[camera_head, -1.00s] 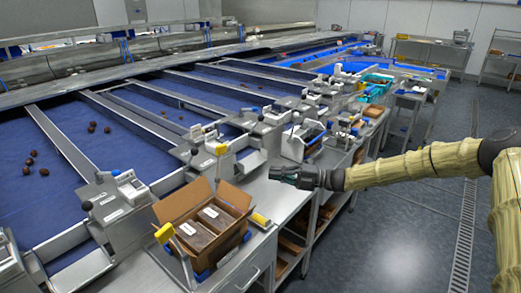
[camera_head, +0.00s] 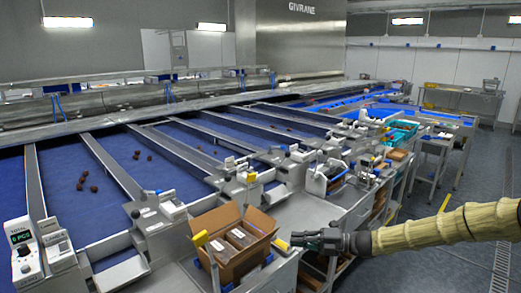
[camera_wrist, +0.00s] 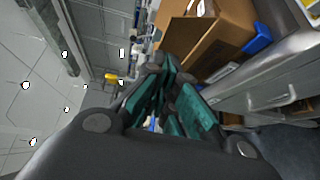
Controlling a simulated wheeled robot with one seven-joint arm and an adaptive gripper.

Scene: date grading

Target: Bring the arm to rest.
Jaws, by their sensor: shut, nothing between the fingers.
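My gripper (camera_head: 298,239) is at the lower right of the head view, at the end of my arm, which reaches in from the right edge. It is shut and empty, just right of the open cardboard box on the metal counter. In the wrist view its dark fingers with green pads (camera_wrist: 172,108) fill the middle. It holds nothing, and I see no contact with the box, though the exact gap is hard to tell.
An open cardboard box (camera_head: 262,222) with packed trays stands on the counter. Blue sorting lanes (camera_head: 110,208) with several loose dates lie to the left. A small display unit (camera_head: 25,252) is at lower left. Clear floor (camera_head: 400,262) lies to the right.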

